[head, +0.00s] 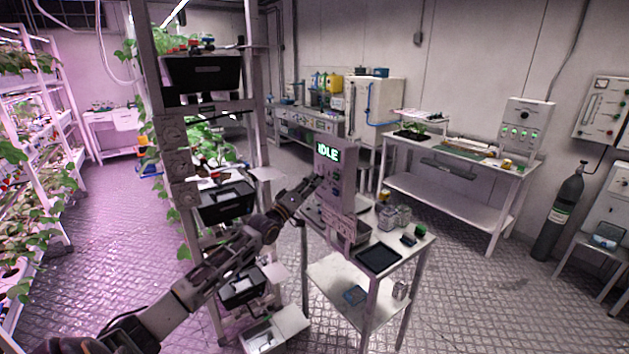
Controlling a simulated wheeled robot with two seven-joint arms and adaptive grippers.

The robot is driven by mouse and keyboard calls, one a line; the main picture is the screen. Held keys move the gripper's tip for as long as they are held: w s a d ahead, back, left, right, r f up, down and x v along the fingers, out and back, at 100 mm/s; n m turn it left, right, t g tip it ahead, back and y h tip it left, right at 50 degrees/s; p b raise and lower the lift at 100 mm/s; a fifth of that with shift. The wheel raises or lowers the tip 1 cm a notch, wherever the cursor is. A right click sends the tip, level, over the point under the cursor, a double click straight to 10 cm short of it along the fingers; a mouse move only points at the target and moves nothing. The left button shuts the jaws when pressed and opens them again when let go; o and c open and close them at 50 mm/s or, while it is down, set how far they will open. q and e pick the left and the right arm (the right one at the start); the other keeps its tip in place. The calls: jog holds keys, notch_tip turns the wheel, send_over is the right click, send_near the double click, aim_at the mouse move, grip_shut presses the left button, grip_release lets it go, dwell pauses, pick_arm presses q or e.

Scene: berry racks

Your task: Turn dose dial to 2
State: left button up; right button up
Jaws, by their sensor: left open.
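A grey control box (334,165) stands upright on a small bench at the centre of the head view. Its green screen (328,152) reads IDLE. Small controls show on its face below the screen, too small to tell which one is the dose dial or where it points. My left arm reaches in from the lower left. My left gripper (314,184) is open at the left side of the box's face, close to the controls. I cannot tell whether it touches anything. My right gripper is not in view.
The bench (369,291) also holds a black tray (379,257), jars (396,217) and small items. A tall rack (165,160) with black bins stands close on the left. Another bench (452,197) and a gas cylinder (560,215) stand right. Floor between is clear.

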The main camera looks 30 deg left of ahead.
pick_arm(q)
jog(key=shift+x, duration=1.45)
jog(key=c, duration=1)
jog(key=shift+c, duration=0.2)
